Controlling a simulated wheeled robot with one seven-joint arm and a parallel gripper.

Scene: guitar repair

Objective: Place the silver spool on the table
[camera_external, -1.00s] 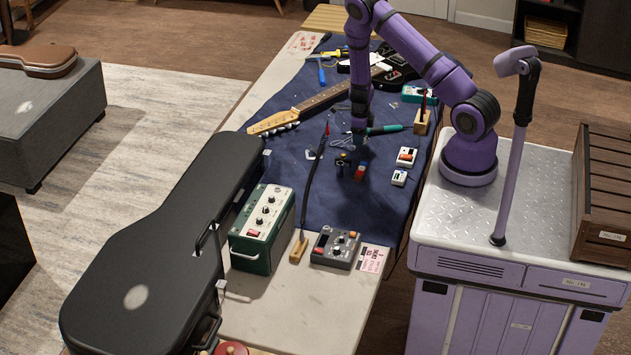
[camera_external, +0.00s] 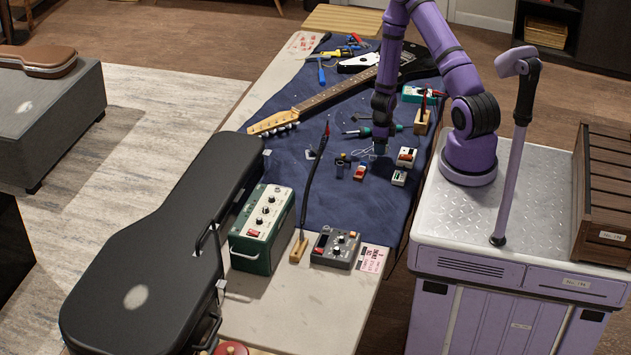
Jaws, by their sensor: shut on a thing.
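My gripper (camera_external: 380,147) points down over the right part of the blue mat, near the white-and-red pedal. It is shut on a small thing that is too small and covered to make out. I cannot pick out the silver spool for certain anywhere in view. Thin pale wire loops (camera_external: 363,154) show just left of my fingertips. The table (camera_external: 290,330) has a bare pale front end; the blue mat (camera_external: 310,205) covers most of the rest.
A small red block (camera_external: 359,173) and a dark cup (camera_external: 340,168) stand left of my gripper. White pedals (camera_external: 406,156) are to its right. A green amplifier (camera_external: 262,228), a grey mixer (camera_external: 335,248) and a black guitar case (camera_external: 150,260) are nearer. The mat's front middle is fairly clear.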

